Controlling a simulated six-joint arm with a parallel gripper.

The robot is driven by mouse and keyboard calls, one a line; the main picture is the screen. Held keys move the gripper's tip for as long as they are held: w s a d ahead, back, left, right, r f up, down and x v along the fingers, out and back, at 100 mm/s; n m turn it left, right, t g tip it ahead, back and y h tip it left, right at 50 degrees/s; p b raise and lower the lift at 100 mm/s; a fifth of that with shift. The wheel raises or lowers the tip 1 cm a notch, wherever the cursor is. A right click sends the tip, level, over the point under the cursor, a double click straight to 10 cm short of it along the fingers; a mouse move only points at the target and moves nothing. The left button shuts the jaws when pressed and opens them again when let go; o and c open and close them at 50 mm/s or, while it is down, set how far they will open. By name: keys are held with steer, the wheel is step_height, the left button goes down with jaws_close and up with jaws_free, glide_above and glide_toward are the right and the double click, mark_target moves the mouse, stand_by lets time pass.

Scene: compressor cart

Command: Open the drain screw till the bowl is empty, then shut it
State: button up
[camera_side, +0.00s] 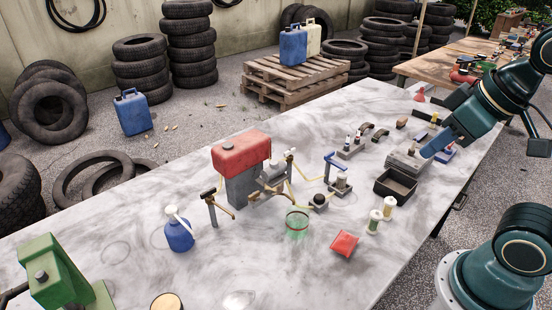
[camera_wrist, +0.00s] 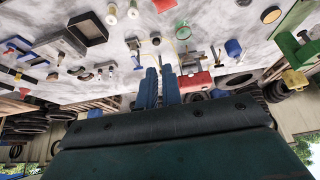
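A red block on a grey stand (camera_side: 240,152) is mid-table, with small grey fittings (camera_side: 272,174) and thin yellowish lines beside it. The drain screw and its bowl are too small to make out for certain among these fittings. My gripper (camera_side: 430,150) is above the right part of the table, well away from the fittings. In the wrist view its two blue fingers (camera_wrist: 160,72) stand apart with a narrow empty gap.
The front middle of the table is mostly clear.

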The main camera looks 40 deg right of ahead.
steer(key=o, duration=0.3)
steer(key=shift+o, duration=0.5)
steer(key=shift+w+a+r+m, duration=0.1)
steer(key=shift+w+r+m, duration=0.2)
steer(key=shift+w, duration=0.15)
steer(key=m+g, duration=0.6)
steer(key=m, duration=1.1)
glide_above(254, 194)
step_height(254, 194, down, 8)
steer(key=shift+r, duration=0.15)
steer(key=shift+f, duration=6.9)
